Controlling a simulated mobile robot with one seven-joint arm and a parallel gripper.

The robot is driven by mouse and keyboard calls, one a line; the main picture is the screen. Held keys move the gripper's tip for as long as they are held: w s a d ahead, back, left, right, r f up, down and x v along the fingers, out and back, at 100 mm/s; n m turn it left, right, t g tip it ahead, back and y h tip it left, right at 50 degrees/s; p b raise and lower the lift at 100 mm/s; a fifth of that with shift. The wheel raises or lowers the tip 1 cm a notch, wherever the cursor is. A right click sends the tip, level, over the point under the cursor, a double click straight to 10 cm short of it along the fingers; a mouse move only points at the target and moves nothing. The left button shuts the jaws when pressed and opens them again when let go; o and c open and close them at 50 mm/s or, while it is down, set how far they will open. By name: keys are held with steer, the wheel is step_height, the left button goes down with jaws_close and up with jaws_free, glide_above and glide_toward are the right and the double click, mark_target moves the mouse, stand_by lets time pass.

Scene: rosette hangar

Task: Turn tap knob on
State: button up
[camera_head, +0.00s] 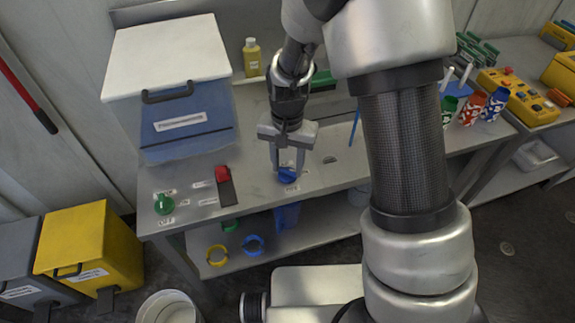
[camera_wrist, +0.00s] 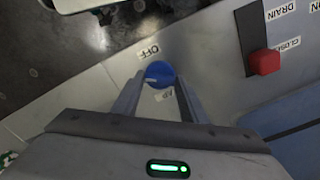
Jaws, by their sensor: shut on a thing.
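A round blue knob (camera_head: 287,175) sits near the front edge of the grey bench top. It also shows in the wrist view (camera_wrist: 160,74), with a pale mark on its left part. An OFF label lies just above the knob in that view, and another small label lies below it, partly hidden. My gripper (camera_head: 288,172) points down with its two fingers on either side of the knob, shut on it; the fingertips (camera_wrist: 160,82) flank it in the wrist view. A green knob (camera_head: 163,203) with several labels around it sits at the bench's left front corner.
A red handle (camera_head: 222,174) on a dark slide stands left of my gripper; it shows right in the wrist view (camera_wrist: 264,62), near DRAIN and CLOSE labels. A blue-and-white box (camera_head: 185,125) stands behind it. A yellow bottle (camera_head: 252,58) stands at the back.

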mark_target(287, 169)
steer(key=n+b, duration=0.1)
steer(key=n, duration=0.5)
steer(key=shift+n, duration=0.3)
stand_by(0.5)
steer(key=o, duration=1)
steer(key=shift+o, duration=0.2)
step_height(287, 169, up, 18)
steer(key=p, duration=0.1)
steer(key=shift+f, duration=0.25)
